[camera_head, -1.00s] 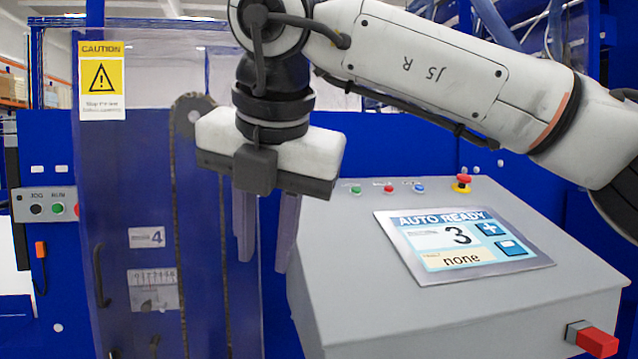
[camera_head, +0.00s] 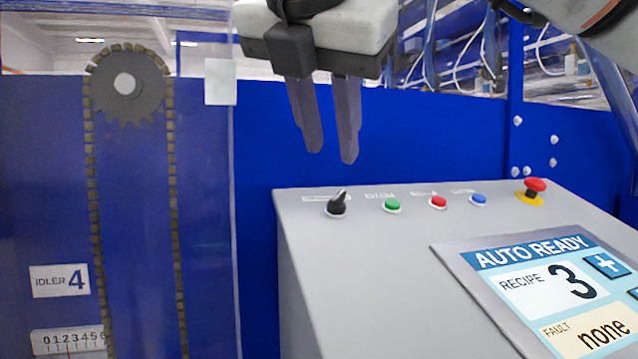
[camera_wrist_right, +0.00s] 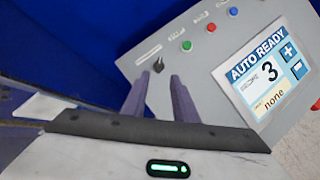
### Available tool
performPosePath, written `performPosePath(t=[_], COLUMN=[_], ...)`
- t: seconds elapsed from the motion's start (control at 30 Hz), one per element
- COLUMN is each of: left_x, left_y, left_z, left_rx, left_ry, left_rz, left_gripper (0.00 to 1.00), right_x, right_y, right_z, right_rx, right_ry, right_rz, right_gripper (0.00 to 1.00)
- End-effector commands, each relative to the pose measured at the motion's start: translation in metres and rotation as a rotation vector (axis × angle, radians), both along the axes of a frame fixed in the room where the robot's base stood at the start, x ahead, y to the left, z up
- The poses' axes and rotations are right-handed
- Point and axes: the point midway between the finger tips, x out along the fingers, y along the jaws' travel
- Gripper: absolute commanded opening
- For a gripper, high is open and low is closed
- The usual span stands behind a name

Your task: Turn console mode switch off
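The console (camera_head: 345,285) is a grey sloped box. Its mode switch (camera_head: 337,206) is a small black knob at the left end of the button row, its tip pointing up and slightly right; its label is too blurred to read. My right gripper (camera_head: 332,156) points down above and behind the knob, apart from it, with its two purple-grey fingers parted and nothing between them. In the right wrist view the knob (camera_wrist_right: 158,65) shows just beyond the gap between the fingertips (camera_wrist_right: 158,83). My left gripper is not in view.
Right of the switch are green (camera_head: 392,205), red (camera_head: 437,202) and blue (camera_head: 478,199) buttons and a red emergency stop (camera_head: 535,188). The screen (camera_head: 530,258) reads AUTO READY, recipe 3, fault none. A clear guard with a chain sprocket (camera_head: 124,83) stands left.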

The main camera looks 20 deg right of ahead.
Motion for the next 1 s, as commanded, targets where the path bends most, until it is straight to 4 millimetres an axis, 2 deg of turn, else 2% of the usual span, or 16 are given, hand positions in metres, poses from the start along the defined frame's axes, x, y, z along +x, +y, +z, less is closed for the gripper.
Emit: performPosePath(t=[0.17,0.37,0.6,0.8,1.0], left_x=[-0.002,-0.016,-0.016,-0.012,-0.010], left_y=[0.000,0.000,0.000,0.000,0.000], left_z=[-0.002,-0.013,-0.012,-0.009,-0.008], left_rx=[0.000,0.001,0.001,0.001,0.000], left_ry=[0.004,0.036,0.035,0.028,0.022], left_rz=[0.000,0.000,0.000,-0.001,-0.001], left_gripper=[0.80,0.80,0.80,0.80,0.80], right_x=[0.006,0.029,0.055,0.066,0.067], right_y=[-0.003,-0.015,-0.028,-0.032,-0.033], right_z=[-0.007,-0.031,-0.059,-0.070,-0.071], right_rx=[0.001,0.001,0.000,0.001,0.002], right_ry=[0.000,0.002,0.002,0.001,0.000], right_rz=[0.001,0.000,0.001,0.002,0.002], right_gripper=[0.26,0.26,0.26,0.26,0.26])
